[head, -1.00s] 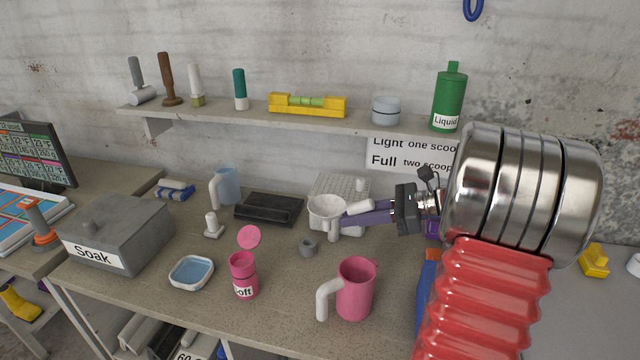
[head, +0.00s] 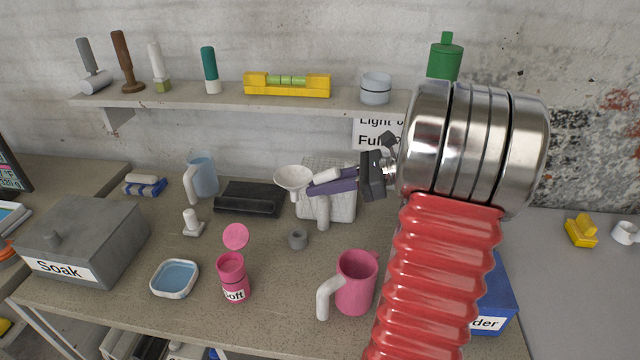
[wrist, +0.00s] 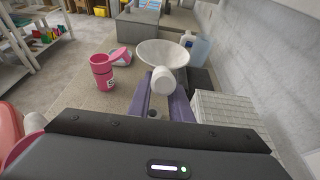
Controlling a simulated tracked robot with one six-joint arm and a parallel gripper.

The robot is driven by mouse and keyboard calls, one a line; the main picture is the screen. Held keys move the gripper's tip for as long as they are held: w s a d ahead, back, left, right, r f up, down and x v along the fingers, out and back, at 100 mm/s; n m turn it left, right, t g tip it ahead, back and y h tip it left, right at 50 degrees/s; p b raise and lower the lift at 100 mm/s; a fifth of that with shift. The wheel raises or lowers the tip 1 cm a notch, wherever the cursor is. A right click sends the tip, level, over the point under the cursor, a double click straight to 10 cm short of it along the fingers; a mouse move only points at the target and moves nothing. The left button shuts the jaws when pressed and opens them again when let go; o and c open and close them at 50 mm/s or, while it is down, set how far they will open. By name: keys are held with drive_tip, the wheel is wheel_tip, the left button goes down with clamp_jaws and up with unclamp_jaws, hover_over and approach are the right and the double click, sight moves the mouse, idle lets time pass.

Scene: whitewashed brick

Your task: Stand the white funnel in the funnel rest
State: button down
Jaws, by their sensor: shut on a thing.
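The white funnel (head: 293,179) is in the air above the bench, its wide mouth facing up. My gripper (head: 325,185), with purple fingers, is shut on the funnel at its right side. In the wrist view the funnel (wrist: 163,54) shows beyond the fingertips, with a white rounded part (wrist: 164,80) between the purple fingers.
A pink mug (head: 356,284) and pink bottle (head: 232,277) stand in front. A white basket (head: 342,207) and black tray (head: 249,198) are behind. A blue-filled dish (head: 174,278), grey Soak box (head: 82,238) and clear jug (head: 202,176) lie left. A shelf (head: 240,100) runs above.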

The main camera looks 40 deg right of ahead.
wheel_tip(320, 180, down, 9)
idle(1.0)
drive_tip(key=shift+f, duration=2.85)
idle(0.4)
drive_tip(key=c, duration=1.5)
unclamp_jaws()
drive_tip(key=shift+c, duration=0.2)
drive_tip(key=shift+s+d, duration=0.1)
drive_tip(key=shift+s, duration=0.05)
drive_tip(key=v, duration=1.3)
drive_tip(key=shift+s+d, duration=0.15)
drive_tip(key=shift+s, duration=0.05)
drive_tip(key=shift+r, duration=0.1)
